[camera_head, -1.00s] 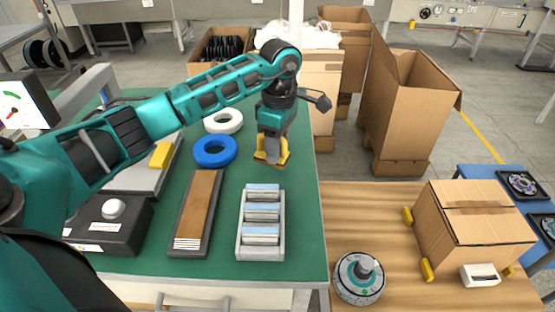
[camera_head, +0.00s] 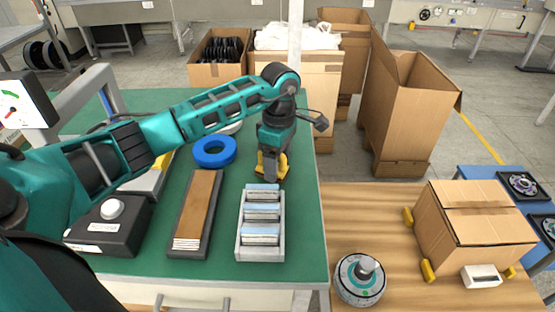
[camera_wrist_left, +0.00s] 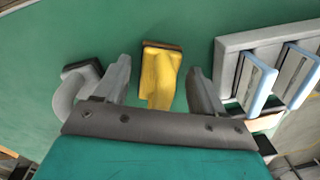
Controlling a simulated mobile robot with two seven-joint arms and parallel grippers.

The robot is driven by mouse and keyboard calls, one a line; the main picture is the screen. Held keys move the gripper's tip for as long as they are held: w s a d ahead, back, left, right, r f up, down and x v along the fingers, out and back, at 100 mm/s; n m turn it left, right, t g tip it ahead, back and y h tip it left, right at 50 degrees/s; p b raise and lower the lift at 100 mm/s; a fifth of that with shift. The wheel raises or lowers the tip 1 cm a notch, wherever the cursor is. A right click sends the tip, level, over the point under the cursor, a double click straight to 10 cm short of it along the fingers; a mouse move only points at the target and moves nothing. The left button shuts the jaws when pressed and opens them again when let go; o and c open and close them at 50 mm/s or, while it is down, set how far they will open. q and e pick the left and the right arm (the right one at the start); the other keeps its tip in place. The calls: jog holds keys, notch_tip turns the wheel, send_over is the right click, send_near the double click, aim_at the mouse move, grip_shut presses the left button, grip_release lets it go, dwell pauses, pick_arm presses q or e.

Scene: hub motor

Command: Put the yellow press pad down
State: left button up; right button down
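The yellow press pad (camera_head: 271,168) has a dark base and is on the green table top just behind the grey slotted tray in the head view. It seems to rest on the surface, though its lower edge is partly hidden. My left gripper (camera_head: 271,152) points down over it. In the left wrist view the press pad (camera_wrist_left: 160,78) stands between the two grey fingers (camera_wrist_left: 160,88), with a visible gap on each side, so the gripper is open. My right gripper is not in view.
The slotted tray (camera_head: 245,247) with blue-edged parts stands close in front of the pad. A blue ring (camera_head: 214,152) and a long brown-topped block (camera_head: 198,205) lie to its left. The table's right edge is close by; a cardboard box (camera_head: 470,215) stands on the wooden surface beyond.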

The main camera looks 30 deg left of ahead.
pick_arm(q)
jog(key=shift+r, duration=0.45)
notch_tip(320, 180, up, 11)
jog(key=shift+w+r+p, duration=0.2)
jog(key=shift+w+p, duration=0.15)
jog(key=shift+p, duration=0.05)
dwell(0.3)
